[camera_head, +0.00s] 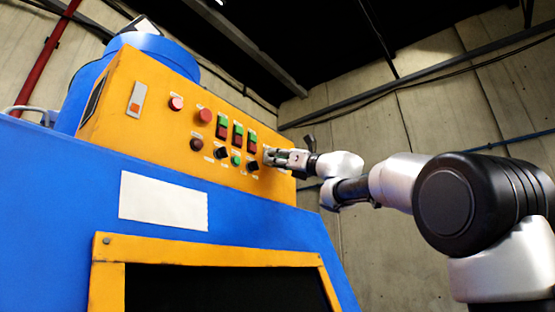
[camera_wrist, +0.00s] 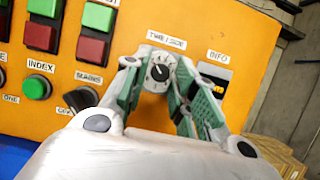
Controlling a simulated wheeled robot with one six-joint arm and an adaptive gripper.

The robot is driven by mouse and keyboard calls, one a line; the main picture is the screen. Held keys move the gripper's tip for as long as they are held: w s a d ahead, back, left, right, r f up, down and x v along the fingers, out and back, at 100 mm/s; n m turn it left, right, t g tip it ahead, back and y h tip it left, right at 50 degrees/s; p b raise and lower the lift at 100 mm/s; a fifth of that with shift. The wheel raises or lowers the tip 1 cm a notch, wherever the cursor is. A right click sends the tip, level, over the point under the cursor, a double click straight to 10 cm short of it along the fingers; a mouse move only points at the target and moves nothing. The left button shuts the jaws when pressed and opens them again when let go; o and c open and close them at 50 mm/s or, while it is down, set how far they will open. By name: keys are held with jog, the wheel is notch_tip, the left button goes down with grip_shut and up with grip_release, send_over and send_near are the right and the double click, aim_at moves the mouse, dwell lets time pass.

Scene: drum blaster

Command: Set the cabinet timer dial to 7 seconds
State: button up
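The timer dial (camera_wrist: 159,72) is a small dark knob on a pale round scale, under a "TIMER / SEC" style label (camera_wrist: 166,40) on the orange cabinet panel. Its scale numbers and setting are too small to read. My gripper (camera_wrist: 157,70) faces the panel, with one green-padded finger to the left of the dial and one to the right. The fingers are apart, with the dial showing between them; I see no clear contact with the knob. In the head view my gripper (camera_head: 272,156) is at the panel's right end and hides the dial.
Left of the dial are a black "MAINS" selector (camera_wrist: 82,98), a green button (camera_wrist: 36,87) and red-and-green switches (camera_wrist: 95,32). An "INFO" plate (camera_wrist: 215,78) sits close to the right finger. The blue cabinet body (camera_head: 60,185) lies below the orange panel.

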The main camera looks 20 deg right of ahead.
grip_shut()
jog(key=shift+m, duration=0.4)
jog(key=m+h, duration=0.3)
jog(key=m, duration=0.4)
jog(key=m+h, duration=0.3)
jog(key=m, duration=0.4)
jog(key=r+m+h, duration=0.1)
jog(key=m+h, duration=0.1)
jog(key=m, duration=0.5)
jog(key=shift+s+a+r+m+g+h, duration=0.1)
jog(key=shift+s+a+m+g+h, duration=0.15)
jog(key=shift+a+m+g+h, duration=0.15)
jog(key=m, duration=0.1)
jog(key=m+g, duration=0.1)
jog(key=m, duration=0.1)
jog(key=m+g, duration=0.1)
jog(key=shift+d+r+m, duration=0.1)
jog(key=shift+r+m, duration=0.2)
jog(key=shift+f, duration=0.15)
